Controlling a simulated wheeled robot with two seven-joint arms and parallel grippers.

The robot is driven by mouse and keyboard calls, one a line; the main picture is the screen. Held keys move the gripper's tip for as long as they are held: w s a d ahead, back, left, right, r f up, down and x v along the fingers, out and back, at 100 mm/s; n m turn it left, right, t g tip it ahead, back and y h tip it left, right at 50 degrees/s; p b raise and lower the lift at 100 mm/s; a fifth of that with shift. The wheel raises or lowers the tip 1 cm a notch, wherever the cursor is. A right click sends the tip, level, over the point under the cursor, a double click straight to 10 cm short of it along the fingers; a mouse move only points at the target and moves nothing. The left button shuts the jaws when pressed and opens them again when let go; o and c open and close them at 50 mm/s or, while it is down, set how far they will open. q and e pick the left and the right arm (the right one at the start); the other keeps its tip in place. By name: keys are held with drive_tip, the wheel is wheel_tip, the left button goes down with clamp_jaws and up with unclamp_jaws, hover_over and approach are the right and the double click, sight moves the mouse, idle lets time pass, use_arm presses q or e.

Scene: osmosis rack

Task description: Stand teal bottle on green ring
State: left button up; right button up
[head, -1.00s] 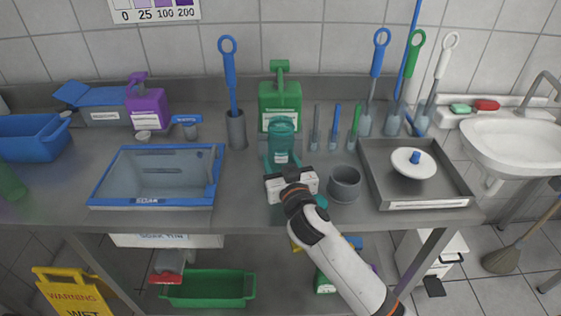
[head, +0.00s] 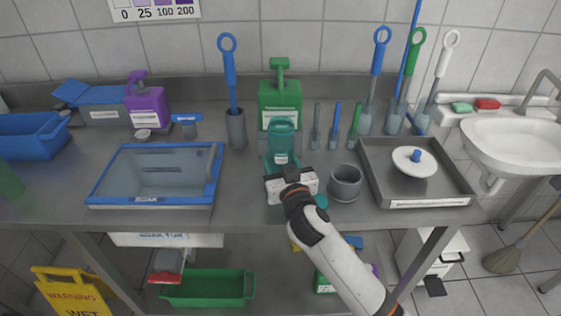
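The teal bottle (head: 283,136) stands upright on the steel table, in front of a larger green jug (head: 280,103). My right gripper (head: 281,168) reaches in from the front, low against the bottle's near side. Its white body hides the bottle's foot and the spot under it. I cannot tell whether the fingers press on the bottle or only stand beside it. A small teal-green piece (head: 321,201) shows partly behind my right wrist; I cannot tell whether it is the green ring. No ring shows clearly elsewhere. My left gripper is not in view.
A grey cup (head: 345,182) stands close right of my gripper, with a grey tray (head: 428,203) beyond it. A blue-rimmed basin (head: 152,200) is at left. Several upright brushes stand behind at right. Bare table lies between basin and bottle.

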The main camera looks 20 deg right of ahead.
drive_tip(key=o, duration=1.5)
drive_tip(key=shift+s, duration=0.1)
drive_tip(key=shift+s, duration=4.9)
